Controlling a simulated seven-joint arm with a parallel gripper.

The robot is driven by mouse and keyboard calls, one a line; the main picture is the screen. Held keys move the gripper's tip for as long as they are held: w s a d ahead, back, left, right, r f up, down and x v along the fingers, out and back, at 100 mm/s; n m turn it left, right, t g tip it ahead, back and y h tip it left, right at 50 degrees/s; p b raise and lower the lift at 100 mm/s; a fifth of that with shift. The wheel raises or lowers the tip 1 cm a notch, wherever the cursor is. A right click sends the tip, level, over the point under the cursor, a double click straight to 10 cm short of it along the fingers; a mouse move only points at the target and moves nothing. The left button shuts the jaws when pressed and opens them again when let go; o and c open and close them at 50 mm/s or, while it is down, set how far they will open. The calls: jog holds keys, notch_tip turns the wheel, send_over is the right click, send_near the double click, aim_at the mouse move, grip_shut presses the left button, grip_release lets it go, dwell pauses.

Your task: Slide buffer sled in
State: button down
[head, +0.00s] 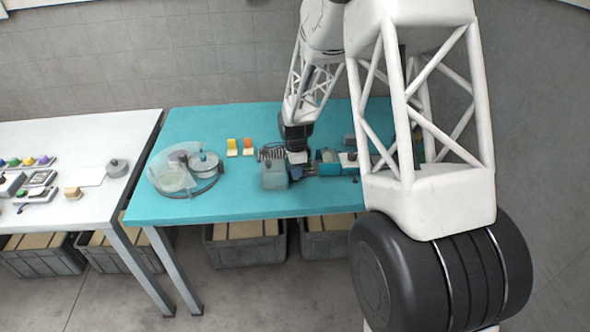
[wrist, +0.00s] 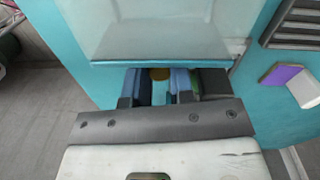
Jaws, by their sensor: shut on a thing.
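My gripper (head: 297,160) is low over the teal table, beside a pale translucent grey housing (head: 274,176). In the wrist view my gripper (wrist: 161,88) is shut on a small part, most likely the buffer sled; only a yellowish bit (wrist: 160,74) shows between the blue-edged fingers. The rest of that part is hidden by the fingers and the housing. The housing (wrist: 165,30) fills the top of the wrist view, its near edge just beyond the fingertips. I cannot tell whether the held part touches it.
A teal and grey machine (head: 328,162) sits just right of my gripper. A dark slatted rack (head: 271,152) is behind the housing. The table's front strip is clear.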

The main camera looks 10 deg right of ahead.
jog(key=shift+d, duration=1.85)
jog(key=c, duration=1.3)
grip_release()
jog(key=shift+o, duration=0.2)
jog(key=shift+r, duration=0.15)
notch_tip(320, 180, up, 8)
jog(key=shift+f, duration=0.25)
jog(key=shift+w, duration=0.1)
jog(key=shift+c, duration=0.4)
